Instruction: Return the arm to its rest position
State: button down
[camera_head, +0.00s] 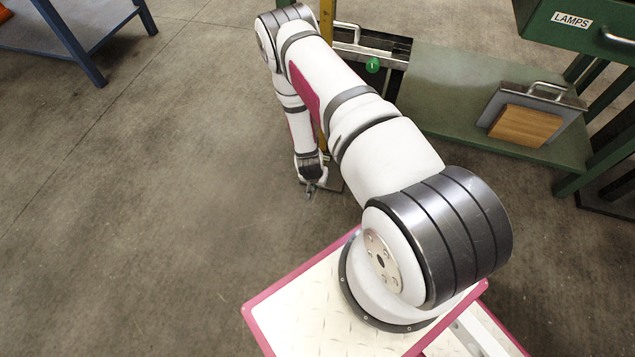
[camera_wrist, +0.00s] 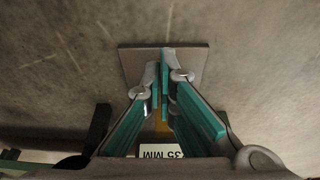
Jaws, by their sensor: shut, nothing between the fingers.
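My arm stretches from its base on my white, pink-edged deck up and away across the head view, then bends down toward the floor. My gripper (camera_head: 311,188) hangs low at the arm's far end, pointing down. In the wrist view its teal-lined fingers (camera_wrist: 165,70) come together at the tips, with nothing between them. A flat brown-grey plate (camera_wrist: 195,62) shows behind the fingertips. I cannot tell how far the fingertips are from it.
A yellow post (camera_head: 326,20) stands close behind the arm. A green bench (camera_head: 450,75) holds a wooden block (camera_head: 526,125) at right, below a green drawer labelled LAMPS (camera_head: 572,20). A blue-legged table (camera_head: 70,40) is top left. The concrete floor (camera_head: 130,200) at left is clear.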

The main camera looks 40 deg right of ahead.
jog(key=shift+s+a+r, duration=0.1)
jog(key=shift+s+r, duration=0.05)
jog(key=shift+r, duration=0.45)
